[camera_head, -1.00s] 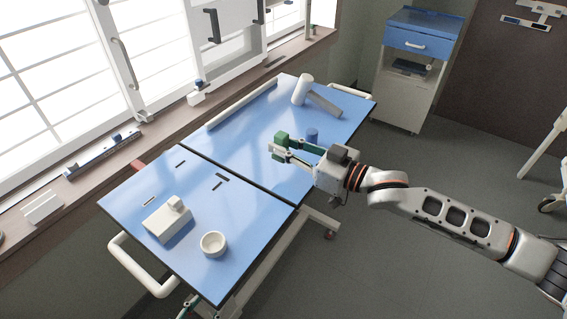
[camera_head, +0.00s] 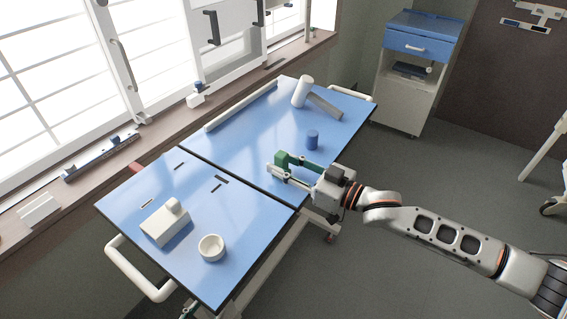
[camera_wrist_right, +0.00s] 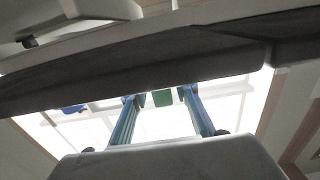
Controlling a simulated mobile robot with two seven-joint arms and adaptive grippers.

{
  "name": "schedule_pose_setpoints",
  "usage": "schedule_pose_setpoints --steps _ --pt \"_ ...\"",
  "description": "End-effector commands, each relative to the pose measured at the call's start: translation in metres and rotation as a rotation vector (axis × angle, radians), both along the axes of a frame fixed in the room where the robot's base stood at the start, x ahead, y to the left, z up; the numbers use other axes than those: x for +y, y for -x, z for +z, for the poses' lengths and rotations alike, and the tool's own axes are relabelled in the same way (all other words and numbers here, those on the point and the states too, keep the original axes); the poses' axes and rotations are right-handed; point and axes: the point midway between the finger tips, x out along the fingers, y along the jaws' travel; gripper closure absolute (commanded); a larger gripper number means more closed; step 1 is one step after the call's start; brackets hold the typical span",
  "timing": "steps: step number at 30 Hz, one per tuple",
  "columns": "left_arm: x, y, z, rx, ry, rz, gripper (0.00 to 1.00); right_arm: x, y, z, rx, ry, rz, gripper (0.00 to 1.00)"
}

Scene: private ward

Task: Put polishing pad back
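My right gripper (camera_head: 277,170) is over the blue tabletop, near the seam between its two halves. A small green block (camera_head: 280,159) sits at its fingertips. In the right wrist view the block (camera_wrist_right: 162,97) shows between the two fingertips, and the gripper appears shut on it. I cannot tell for certain that this block is the polishing pad. A blue cylinder (camera_head: 312,140) stands on the table just beyond the gripper. Only a small part of my left gripper (camera_head: 187,309) shows at the bottom edge; its fingertips are hidden.
The blue table (camera_head: 240,205) holds a white block with a knob (camera_head: 165,226), a white bowl (camera_head: 211,248), a white cylinder (camera_head: 302,91), a grey bar (camera_head: 325,106) and a long white bar (camera_head: 240,106). Dark slots mark the left half. A cabinet (camera_head: 412,98) stands behind.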

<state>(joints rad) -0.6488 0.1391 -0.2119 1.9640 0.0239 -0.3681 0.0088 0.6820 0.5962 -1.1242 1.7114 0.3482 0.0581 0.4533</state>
Motion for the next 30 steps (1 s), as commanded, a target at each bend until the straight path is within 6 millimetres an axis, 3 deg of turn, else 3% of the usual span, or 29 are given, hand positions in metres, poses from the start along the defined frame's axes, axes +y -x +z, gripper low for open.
schedule_pose_setpoints --steps 13,30 --pt "0.000 0.000 0.001 -0.001 0.000 0.000 0.60 -0.002 0.001 0.004 0.000 0.000 0.000 0.65" --pt "0.000 0.000 0.002 -0.001 0.000 -0.001 0.60 -0.087 0.057 0.004 0.001 0.001 -0.001 0.65"
